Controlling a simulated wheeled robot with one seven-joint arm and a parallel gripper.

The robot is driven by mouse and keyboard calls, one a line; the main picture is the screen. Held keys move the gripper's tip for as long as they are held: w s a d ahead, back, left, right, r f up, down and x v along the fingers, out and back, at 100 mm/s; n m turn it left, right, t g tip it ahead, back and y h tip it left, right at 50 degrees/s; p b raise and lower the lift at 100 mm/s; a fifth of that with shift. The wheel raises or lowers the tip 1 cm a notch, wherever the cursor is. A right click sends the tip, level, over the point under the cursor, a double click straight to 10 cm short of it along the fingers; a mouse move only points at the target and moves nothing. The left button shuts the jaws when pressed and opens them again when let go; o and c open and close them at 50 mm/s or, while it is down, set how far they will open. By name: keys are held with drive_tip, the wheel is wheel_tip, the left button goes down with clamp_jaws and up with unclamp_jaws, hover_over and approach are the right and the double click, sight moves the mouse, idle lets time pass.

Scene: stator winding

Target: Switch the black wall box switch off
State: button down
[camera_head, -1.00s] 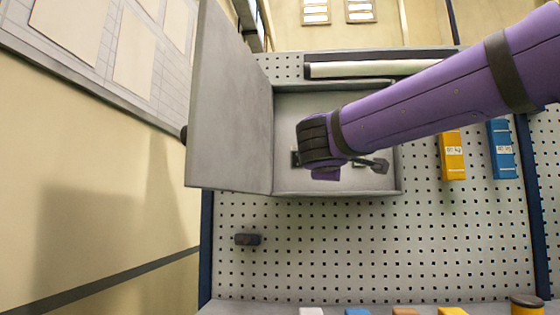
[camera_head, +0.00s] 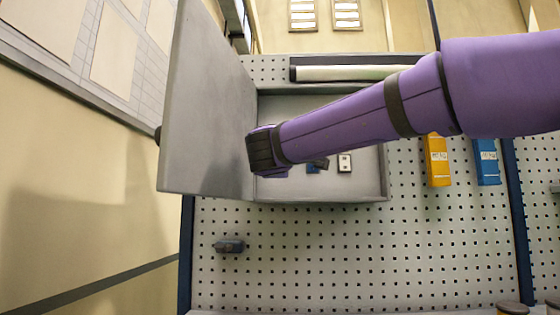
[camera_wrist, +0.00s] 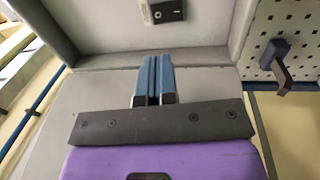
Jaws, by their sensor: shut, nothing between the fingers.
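The grey wall box (camera_head: 330,195) hangs on the pegboard with its door (camera_head: 205,100) swung open to the left. In the wrist view a black switch (camera_wrist: 169,11) shows at the top edge, partly cut off, with a pale strip at its left. In the head view a small pale switch plate (camera_head: 344,164) sits on the box's back; I cannot tell if it is the same one. My gripper (camera_wrist: 156,62) is shut and empty, its blue fingers pointing towards the black switch and apart from it in the picture.
A dark hook-like part (camera_wrist: 280,58) sticks out of the pegboard beside the box in the wrist view. A dark blue-grey part (camera_head: 229,246) is on the pegboard below the box. Yellow (camera_head: 437,160) and blue (camera_head: 487,162) bins hang at the right.

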drive_tip(key=w+r, duration=0.1)
drive_tip(key=w, duration=0.9)
drive_tip(key=shift+d+r, duration=0.2)
drive_tip(key=shift+d, duration=0.05)
drive_tip(key=shift+w+r, duration=0.1)
drive_tip(key=shift+w, duration=0.05)
